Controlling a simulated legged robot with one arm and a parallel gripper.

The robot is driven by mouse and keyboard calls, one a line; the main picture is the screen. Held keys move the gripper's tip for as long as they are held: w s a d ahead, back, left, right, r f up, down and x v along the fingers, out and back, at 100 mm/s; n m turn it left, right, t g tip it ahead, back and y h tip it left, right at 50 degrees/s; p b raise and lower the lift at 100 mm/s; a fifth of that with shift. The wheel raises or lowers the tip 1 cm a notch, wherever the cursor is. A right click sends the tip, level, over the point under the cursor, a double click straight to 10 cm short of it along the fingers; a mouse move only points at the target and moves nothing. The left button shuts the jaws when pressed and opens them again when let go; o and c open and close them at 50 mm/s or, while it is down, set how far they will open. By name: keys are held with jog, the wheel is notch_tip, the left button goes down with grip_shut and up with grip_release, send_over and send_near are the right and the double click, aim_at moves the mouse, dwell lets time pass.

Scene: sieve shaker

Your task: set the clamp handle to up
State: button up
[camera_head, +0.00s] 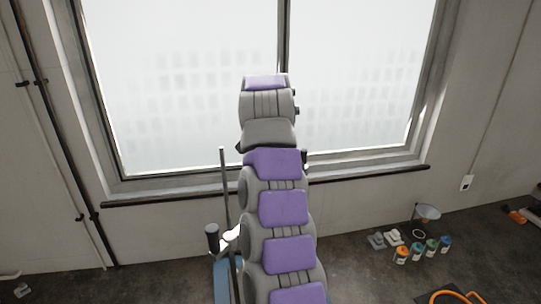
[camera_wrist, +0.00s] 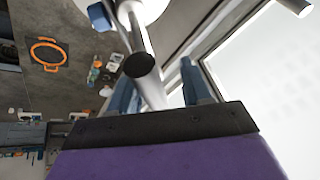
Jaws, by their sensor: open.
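In the wrist view my gripper (camera_wrist: 157,70) shows as two blue-grey fingers standing apart on a dark bar. It is open. A pale metal rod with a black round end (camera_wrist: 139,65), which looks like the clamp handle, points toward the camera near the left finger; no grip on it shows. A white round part of the shaker (camera_wrist: 148,8) with a blue block (camera_wrist: 99,17) is beyond it. In the head view my arm hides most of the shaker and my gripper. A thin upright rod (camera_head: 225,185), a black-topped post (camera_head: 212,236) and a blue base (camera_head: 221,283) show left of it.
A large window (camera_head: 360,80) with a sill stands behind. On the floor at the right are several small jars (camera_head: 417,248), a bowl (camera_head: 428,212) and an orange ring (camera_head: 458,296). The ring also shows in the wrist view (camera_wrist: 48,53).

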jog(key=p+v, duration=0.4)
jog(key=v, duration=0.8)
jog(key=shift+a, duration=0.15)
jog(key=shift+f, duration=0.1)
jog(key=s+d+f+n+g+b, duration=0.2)
jog(key=s+d+f+b, duration=0.55)
jog(key=f, duration=0.35)
jog(key=s+d+f+n+g+b, duration=0.1)
jog(key=s+d+f+n+b, duration=0.1)
jog(key=s+d+f+b, duration=0.6)
jog(key=s+d+f+n+g+b, duration=0.1)
jog(key=s+f+b, duration=0.4)
jog(key=s+f, duration=1)
jog(key=s+d+f+n+g+b, duration=0.1)
jog(key=s+f+b, duration=0.5)
jog(key=s+f, duration=0.9)
jog(key=d+f+g, duration=0.1)
jog(key=d+f, duration=0.1)
jog(key=shift+s+d+g+b, duration=0.3)
jog(key=shift+d+g, duration=0.05)
jog(key=shift+g, duration=0.05)
jog(key=shift+o, duration=0.3)
